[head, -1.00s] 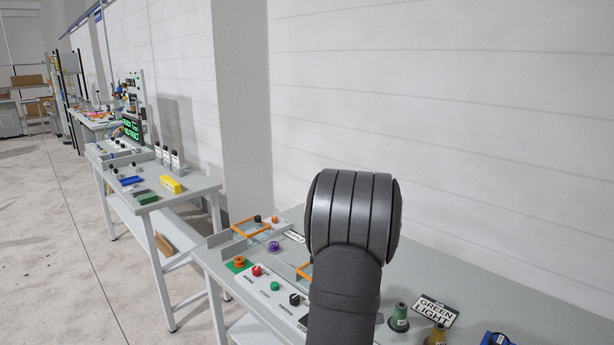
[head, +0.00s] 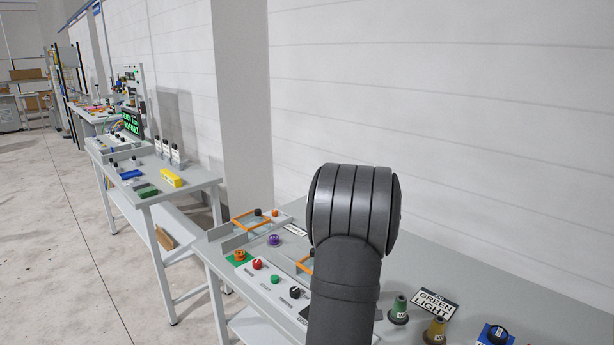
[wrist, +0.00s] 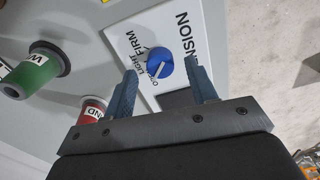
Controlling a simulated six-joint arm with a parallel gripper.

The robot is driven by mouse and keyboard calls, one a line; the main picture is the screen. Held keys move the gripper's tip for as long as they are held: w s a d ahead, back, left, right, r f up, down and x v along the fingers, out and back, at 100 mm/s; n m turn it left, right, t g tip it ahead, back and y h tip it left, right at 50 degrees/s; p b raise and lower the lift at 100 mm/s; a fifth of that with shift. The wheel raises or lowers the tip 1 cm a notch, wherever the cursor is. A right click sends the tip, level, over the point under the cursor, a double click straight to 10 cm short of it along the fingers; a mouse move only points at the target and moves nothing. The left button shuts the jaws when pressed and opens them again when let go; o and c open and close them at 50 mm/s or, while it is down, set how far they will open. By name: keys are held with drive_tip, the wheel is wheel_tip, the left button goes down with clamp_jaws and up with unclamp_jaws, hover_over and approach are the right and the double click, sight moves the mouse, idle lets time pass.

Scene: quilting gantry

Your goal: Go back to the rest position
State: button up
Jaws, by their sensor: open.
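My gripper (wrist: 160,72) is open and empty in the wrist view, its two blue-grey fingers apart. A blue knob (wrist: 160,63) with a pale pointer line shows between and beyond the fingertips, on a white panel (wrist: 183,14) marked TENSION, LIGHT and FIRM. I cannot tell how far the fingers are from the knob. In the head view, my dark grey arm stands over the near bench, and the gripper is hidden from that view.
The near bench (head: 440,260) carries a red knob (head: 257,264), a green button (head: 275,279), a green spool (head: 398,310), an amber spool (head: 435,331) and a GREEN LIGHT card (head: 437,303). The wrist view shows a green spool (wrist: 35,70) and red spool (wrist: 92,111). A wall stands behind.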

wheel_tip(320, 180, up, 16)
drive_tip(key=f, duration=0.1)
wheel_tip(320, 180, down, 17)
drive_tip(key=shift+f, duration=0.1)
drive_tip(key=shift+f+m, duration=0.2)
drive_tip(key=shift+m, duration=0.1)
drive_tip(key=m, duration=0.7)
drive_tip(key=shift+m, duration=0.4)
drive_tip(key=m, duration=0.4)
drive_tip(key=shift+m, duration=2.2)
